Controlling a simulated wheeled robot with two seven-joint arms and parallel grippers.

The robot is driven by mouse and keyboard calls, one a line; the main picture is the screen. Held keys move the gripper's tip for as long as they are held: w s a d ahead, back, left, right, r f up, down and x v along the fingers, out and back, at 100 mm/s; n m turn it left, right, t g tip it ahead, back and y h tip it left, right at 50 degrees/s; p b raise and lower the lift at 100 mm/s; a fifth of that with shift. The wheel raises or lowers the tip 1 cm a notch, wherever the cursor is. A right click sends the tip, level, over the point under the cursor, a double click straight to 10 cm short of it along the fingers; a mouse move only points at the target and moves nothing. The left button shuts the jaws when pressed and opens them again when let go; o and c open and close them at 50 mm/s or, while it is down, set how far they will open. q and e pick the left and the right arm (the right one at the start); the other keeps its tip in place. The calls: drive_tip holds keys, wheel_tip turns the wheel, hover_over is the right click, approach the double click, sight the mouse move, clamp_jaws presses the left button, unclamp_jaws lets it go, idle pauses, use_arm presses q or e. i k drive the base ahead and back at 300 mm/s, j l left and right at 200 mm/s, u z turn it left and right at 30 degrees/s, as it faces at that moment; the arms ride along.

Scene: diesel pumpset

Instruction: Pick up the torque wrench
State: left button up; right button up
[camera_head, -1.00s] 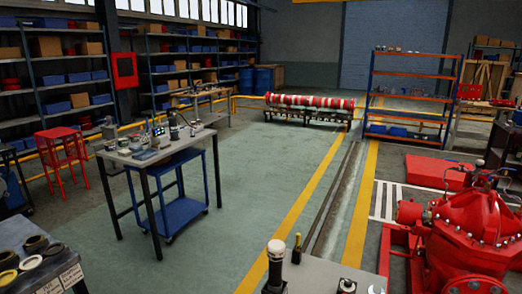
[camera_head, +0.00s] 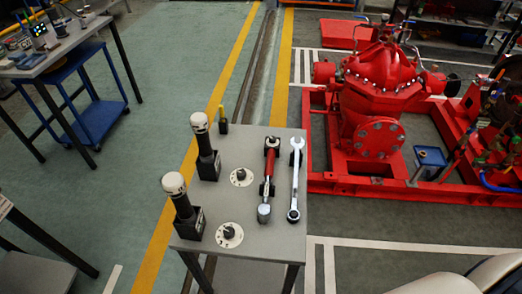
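A tool with a red grip, a black end and a chrome head, which looks like the torque wrench (camera_head: 269,165), lies lengthwise on a small grey table (camera_head: 240,150).
Two black upright tools with white caps (camera_head: 204,150) (camera_head: 182,208) stand on the table's left side. Two round pale dials (camera_head: 240,177) (camera_head: 229,234) lie between them and the wrench. A red pump (camera_head: 385,85) stands beyond, right. A workbench (camera_head: 55,45) is at upper left.

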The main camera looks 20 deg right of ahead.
sight(263, 210)
drive_tip(key=l+z, duration=0.15)
drive_tip(key=l, duration=0.35)
drive_tip(key=l+z, duration=0.2)
drive_tip(key=l, duration=0.25)
drive_tip(key=i+l+z, duration=0.15)
drive_tip(key=l, duration=0.35)
drive_tip(key=l+z, duration=0.2)
drive_tip(key=l, duration=0.25)
drive_tip(key=i+l+z, duration=0.15)
drive_tip(key=l, duration=0.3)
